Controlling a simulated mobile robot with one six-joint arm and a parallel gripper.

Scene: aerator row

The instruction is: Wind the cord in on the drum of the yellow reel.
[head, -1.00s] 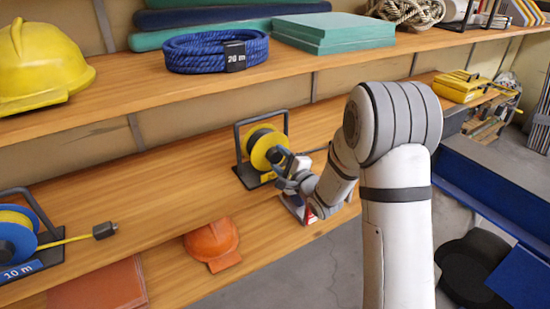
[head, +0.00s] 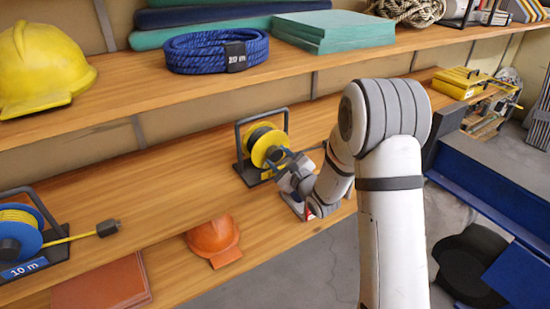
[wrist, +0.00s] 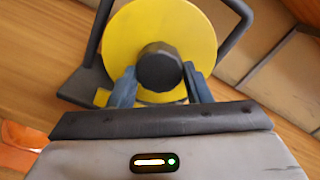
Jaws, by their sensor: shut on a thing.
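The yellow reel (head: 268,146) stands in its dark frame on the middle shelf in the head view. Its yellow disc (wrist: 185,30) fills the top of the wrist view, with a dark round knob (wrist: 159,68) in front of it. My gripper (wrist: 160,82) is shut on the knob, one blue-grey finger on each side. In the head view my gripper (head: 284,163) reaches the reel's front from the right. The black cord shows only in part on the drum, and the gripper hides the lower part of the reel.
A blue reel (head: 22,238) with a yellow cord and plug (head: 108,228) stands at the left of the same shelf. An orange helmet (head: 213,236) sits on the shelf below. The upper shelf (head: 330,58) overhangs the reel.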

